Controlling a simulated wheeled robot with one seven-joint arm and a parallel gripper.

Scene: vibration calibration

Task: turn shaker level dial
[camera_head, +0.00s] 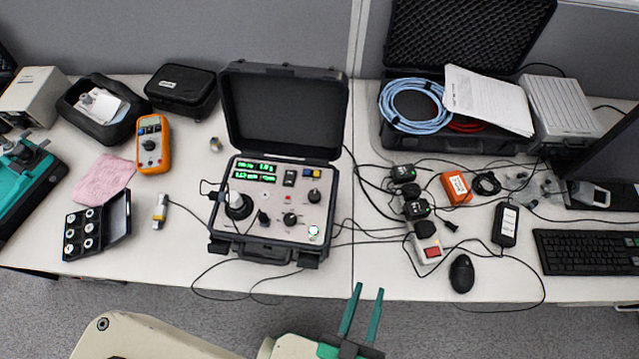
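The shaker calibrator (330,240) is a black case with its lid raised, standing near the middle of the table. Its light panel has two green readouts (255,171), a large round black piece (238,205) at left, and several smaller black knobs. One knob (290,218) is at the lower middle and another (314,196) at the right. The labels are too small to read, so I cannot tell which is the level dial. My gripper (369,290), with green fingers apart and empty, is at the table's front edge, below and right of the case, touching no knob.
An orange multimeter (152,145), a pink cloth (103,179) and an open black box of discs (97,227) lie to the left. Cables, a power strip (428,249) and a mouse (461,274) lie to the right. A thin cable loops in front of the case.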

